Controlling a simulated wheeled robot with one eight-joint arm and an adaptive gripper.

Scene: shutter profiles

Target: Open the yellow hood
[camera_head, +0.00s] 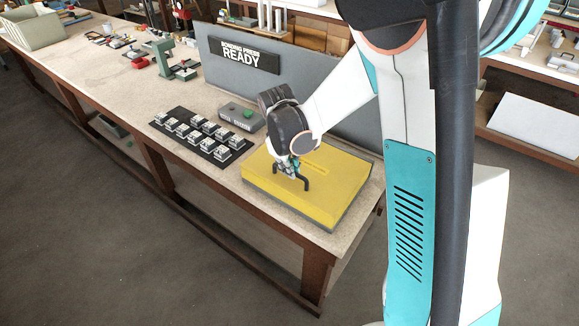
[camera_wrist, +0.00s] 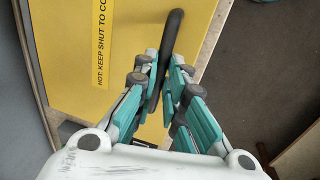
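The yellow hood (camera_head: 312,195) lies flat and closed on a grey base at the near right end of the bench. It fills much of the wrist view (camera_wrist: 75,60), with a printed strip reading "HOT: KEEP SHUT TO CO…", the rest cut off. A black bar handle (camera_head: 305,184) stands up near its front edge and also shows in the wrist view (camera_wrist: 174,30). My gripper (camera_head: 287,167) is at the handle, with teal and grey fingers (camera_wrist: 165,65) on both sides of the bar. The gap is narrow, and I cannot tell whether both fingers press on it.
A black tray (camera_head: 197,143) of small parts and a grey box with a green button (camera_head: 243,116) lie left of the hood. A grey panel with a "BONDING PRESS READY" sign (camera_head: 244,55) stands behind. Open floor (camera_head: 130,240) lies in front of the bench.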

